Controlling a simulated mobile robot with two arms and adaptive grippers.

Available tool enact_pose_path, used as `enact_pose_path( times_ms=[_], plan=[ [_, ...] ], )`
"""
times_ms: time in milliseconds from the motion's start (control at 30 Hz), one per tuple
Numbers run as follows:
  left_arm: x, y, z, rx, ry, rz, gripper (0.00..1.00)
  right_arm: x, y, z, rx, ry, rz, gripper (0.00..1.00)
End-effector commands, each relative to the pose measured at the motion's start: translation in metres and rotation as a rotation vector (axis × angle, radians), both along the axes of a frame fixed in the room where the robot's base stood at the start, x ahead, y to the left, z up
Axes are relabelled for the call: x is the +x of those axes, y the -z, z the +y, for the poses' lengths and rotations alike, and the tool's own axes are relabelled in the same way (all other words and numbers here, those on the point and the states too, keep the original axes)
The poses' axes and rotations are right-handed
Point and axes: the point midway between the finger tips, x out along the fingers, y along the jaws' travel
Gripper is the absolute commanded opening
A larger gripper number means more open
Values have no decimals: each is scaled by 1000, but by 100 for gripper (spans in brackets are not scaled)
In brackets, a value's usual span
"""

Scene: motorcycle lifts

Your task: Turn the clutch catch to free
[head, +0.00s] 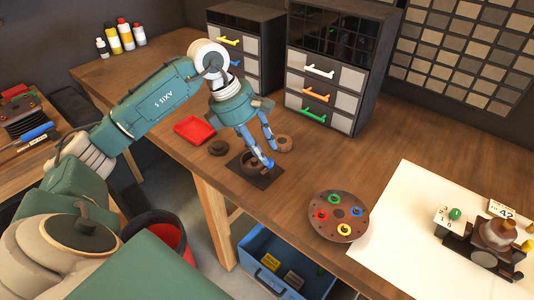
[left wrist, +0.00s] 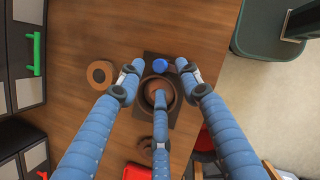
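My left gripper (head: 268,154) points down over a round brown cup-like part (head: 251,162) on a dark square plate (head: 266,181) on the bench. In the left wrist view its blue fingers (left wrist: 160,78) are spread apart around and over the brown part (left wrist: 172,104). The middle finger overlaps its centre; I cannot tell whether it touches. I cannot make out for sure which part is the clutch catch, and the fingers hide some of the brown part. My right gripper is not in view.
A brown ring (head: 284,144), a dark disc (head: 218,148) and a red tray (head: 194,130) lie close by. Drawer cabinets (head: 325,95) stand behind. A disc with coloured rings (head: 338,216) and a white sheet (head: 395,235) with a machine (head: 484,262) are at right.

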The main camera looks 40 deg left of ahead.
Motion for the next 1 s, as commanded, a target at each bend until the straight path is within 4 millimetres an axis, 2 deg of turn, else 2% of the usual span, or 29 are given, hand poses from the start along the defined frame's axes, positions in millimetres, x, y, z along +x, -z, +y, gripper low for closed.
enact_pose_path(
  times_ms=[200,300,467,600,767,800,1000],
  plan=[
    [7,25,-9,-1,-1,1,35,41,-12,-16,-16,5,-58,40],
    [8,32,-11,-1,-2,0,35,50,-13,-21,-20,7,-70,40],
    [9,34,-11,0,-2,0,35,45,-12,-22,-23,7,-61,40],
    [9,34,-11,0,-1,0,35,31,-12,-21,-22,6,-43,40],
    [9,34,-11,0,-1,-1,3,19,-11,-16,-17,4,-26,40],
    [9,34,-11,-1,-1,0,0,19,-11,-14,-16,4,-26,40],
    [9,35,-12,-1,-14,-3,0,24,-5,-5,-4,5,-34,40]
  ],
)
